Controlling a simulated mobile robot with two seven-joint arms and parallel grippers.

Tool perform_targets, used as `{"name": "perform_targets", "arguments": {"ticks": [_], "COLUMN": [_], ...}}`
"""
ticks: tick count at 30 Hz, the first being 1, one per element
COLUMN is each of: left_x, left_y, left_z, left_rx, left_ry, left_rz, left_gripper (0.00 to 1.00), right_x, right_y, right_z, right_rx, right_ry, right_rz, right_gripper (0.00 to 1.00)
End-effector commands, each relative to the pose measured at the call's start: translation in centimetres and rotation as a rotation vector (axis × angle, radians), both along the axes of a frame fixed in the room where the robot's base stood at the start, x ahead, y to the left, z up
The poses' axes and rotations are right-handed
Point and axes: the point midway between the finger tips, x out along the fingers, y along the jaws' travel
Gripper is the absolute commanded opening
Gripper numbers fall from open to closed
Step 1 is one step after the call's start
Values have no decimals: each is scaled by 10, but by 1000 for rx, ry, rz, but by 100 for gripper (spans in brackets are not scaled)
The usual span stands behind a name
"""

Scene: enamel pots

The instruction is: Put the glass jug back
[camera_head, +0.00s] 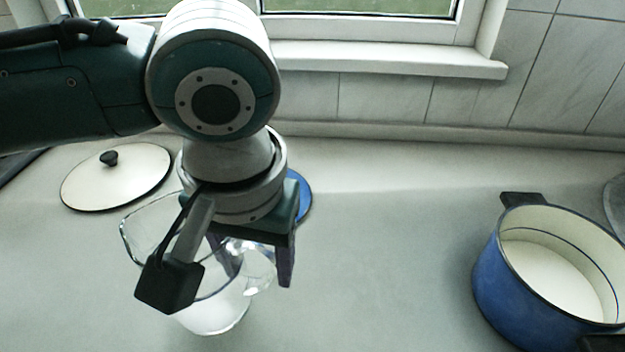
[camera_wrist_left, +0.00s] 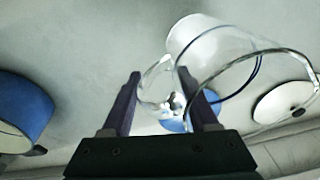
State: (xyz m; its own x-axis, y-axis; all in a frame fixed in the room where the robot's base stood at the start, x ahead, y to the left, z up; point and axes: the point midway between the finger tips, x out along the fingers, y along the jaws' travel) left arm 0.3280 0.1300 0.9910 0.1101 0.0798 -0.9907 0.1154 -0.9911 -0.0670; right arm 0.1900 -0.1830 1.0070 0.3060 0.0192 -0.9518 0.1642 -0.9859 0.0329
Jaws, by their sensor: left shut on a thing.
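The clear glass jug (camera_head: 213,312) is below my left wrist in the head view, with its upper part partly hidden by my arm and wrist camera. My left gripper (camera_head: 259,268) points down and is shut on the jug's handle, at the jug's right side. In the left wrist view the jug (camera_wrist_left: 205,50) lies right of centre, and its handle is between the two dark fingers of the gripper (camera_wrist_left: 160,75). The jug looks about upright. I cannot tell whether its base touches the counter. My right gripper is in neither view.
On the grey counter (camera_head: 400,240), a white lid with a black knob (camera_head: 115,185) lies at the left. A blue object (camera_head: 303,198) shows partly behind my gripper. An open blue pot (camera_head: 492,290) stands at the right. The counter between jug and pot is clear. A window sill runs behind.

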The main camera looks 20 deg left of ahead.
Motion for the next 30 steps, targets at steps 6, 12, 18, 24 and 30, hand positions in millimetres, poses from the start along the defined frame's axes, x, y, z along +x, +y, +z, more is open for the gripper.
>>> {"name": "perform_targets", "arguments": {"ticks": [6, 12, 18, 24, 30], "left_x": [0, 0, 0, 0, 0], "left_y": [0, 0, 0, 0, 0], "left_z": [-33, -43, -42, -45, -45], "left_rx": [1, 1, 0, 0, 0], "left_ry": [1, -1, -1, 0, 0], "left_rz": [0, -1, -1, -1, 0], "left_gripper": [0, 0, 0, 70, 90], "right_x": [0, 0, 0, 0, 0], "right_y": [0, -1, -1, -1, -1], "right_z": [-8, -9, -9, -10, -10], "right_rx": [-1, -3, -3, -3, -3], "right_ry": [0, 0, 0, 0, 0], "right_rz": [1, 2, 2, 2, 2], "right_gripper": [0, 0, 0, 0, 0]}}
